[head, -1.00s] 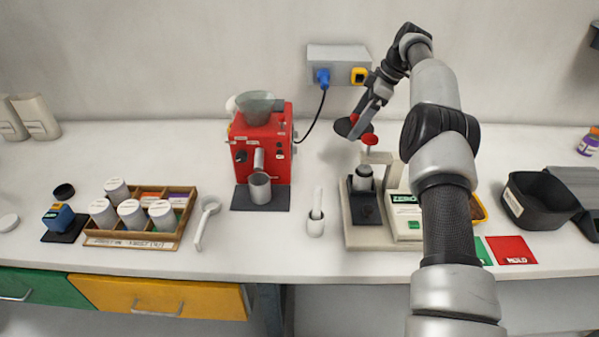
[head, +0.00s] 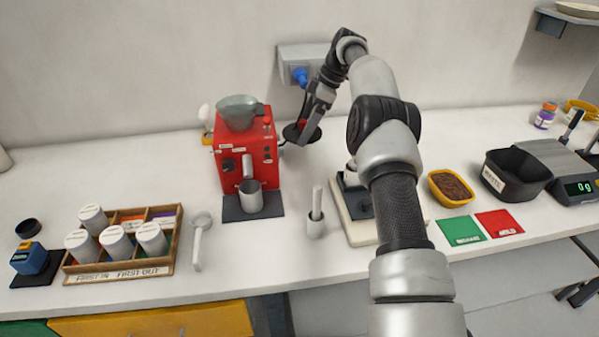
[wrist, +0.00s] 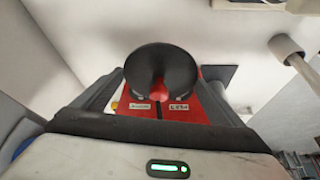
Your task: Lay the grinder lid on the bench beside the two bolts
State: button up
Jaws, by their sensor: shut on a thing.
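The grinder lid (head: 296,136) is a dark round disc with a red knob. My gripper (head: 303,124) is shut on it by the knob, at the right side of the red grinder (head: 232,162). In the wrist view the lid (wrist: 150,62) sits between my fingers (wrist: 158,88), with the red grinder (wrist: 195,112) beyond it. The lid appears held above the bench (head: 310,265); the exact gap is hard to tell. A grey-green hopper (head: 238,116) tops the grinder. I cannot make out the two bolts in any view.
A wall socket box (head: 292,54) with a blue plug is behind my gripper. A jar rack (head: 120,270) is at left.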

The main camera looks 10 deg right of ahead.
notch_tip(320, 180, down, 11)
jog(key=shift+r+b, duration=0.1)
jog(key=shift+b, duration=0.4)
jog(key=shift+s+a+r, duration=0.1)
jog(key=shift+s+r, duration=0.05)
jog(key=shift+s, duration=0.1)
jog(key=shift+s+a, duration=0.2)
jog(key=shift+s, duration=0.55)
jog(key=shift+s+a, duration=0.2)
jog(key=shift+s, duration=0.5)
jog(key=shift+s+a+f, duration=0.1)
jog(key=shift+s+f, duration=0.15)
jog(key=shift+s, duration=0.05)
jog(key=shift+w+f, duration=0.1)
jog(key=shift+f, duration=0.3)
jog(key=shift+f, duration=0.1)
jog(key=o, duration=0.8)
